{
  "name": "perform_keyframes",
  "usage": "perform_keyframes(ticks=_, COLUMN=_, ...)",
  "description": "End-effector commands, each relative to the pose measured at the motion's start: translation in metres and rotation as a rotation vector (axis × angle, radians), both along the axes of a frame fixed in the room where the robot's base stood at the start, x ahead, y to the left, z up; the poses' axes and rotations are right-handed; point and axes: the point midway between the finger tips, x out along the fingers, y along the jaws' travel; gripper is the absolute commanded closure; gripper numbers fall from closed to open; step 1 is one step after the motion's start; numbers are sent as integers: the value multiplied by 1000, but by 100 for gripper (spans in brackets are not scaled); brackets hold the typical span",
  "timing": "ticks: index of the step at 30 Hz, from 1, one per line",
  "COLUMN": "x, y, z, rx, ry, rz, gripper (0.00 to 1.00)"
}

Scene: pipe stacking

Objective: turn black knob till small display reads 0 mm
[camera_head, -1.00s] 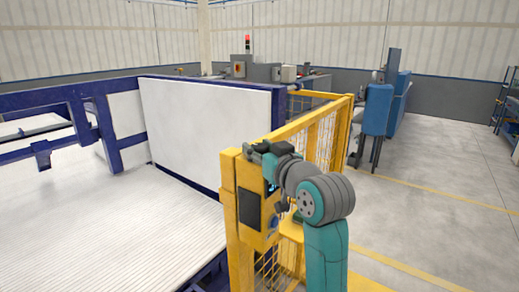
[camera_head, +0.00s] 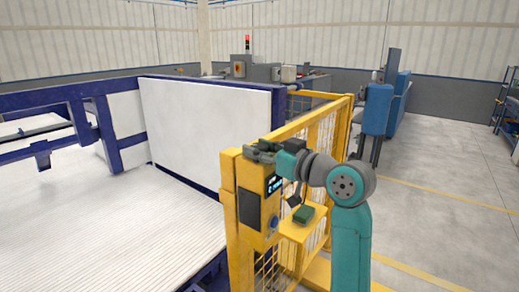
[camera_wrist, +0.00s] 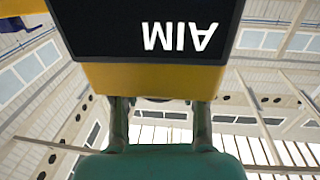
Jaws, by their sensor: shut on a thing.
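A yellow control box (camera_head: 251,211) sits at the top of the yellow fence post. Its small dark display (camera_head: 273,185) faces my camera, with white lettering above blue characters too small to read surely. In the wrist view, the display panel (camera_wrist: 85,30) shows "AIM" upside down; its reading is out of frame. My gripper (camera_head: 262,150) is at the top of the box, shut on the black knob. The knob is hidden behind the fingers in the head view. In the wrist view, my fingers (camera_wrist: 160,122) flank a dark sliver under the yellow edge; most of the knob is hidden.
A blue round button (camera_head: 274,222) is low on the box's front. Yellow mesh fence (camera_head: 322,133) runs behind. A white-slatted bed (camera_head: 110,225) lies left; open floor (camera_head: 440,230) is right.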

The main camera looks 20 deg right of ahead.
Motion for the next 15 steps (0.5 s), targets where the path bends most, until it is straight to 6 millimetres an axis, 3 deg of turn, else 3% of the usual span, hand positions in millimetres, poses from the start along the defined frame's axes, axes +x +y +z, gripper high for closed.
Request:
perform_keyframes(ticks=1, x=0, y=0, z=0, rx=0, ry=0, rz=0, gripper=91)
perform_keyframes(ticks=2, x=0, y=0, z=0, rx=0, ry=0, rz=0, gripper=49)
perform_keyframes(ticks=4, x=0, y=0, z=0, rx=0, ry=0, rz=-1, gripper=31)
perform_keyframes(ticks=15, x=-2, y=-1, z=0, rx=0, ry=0, rz=-2, gripper=30)
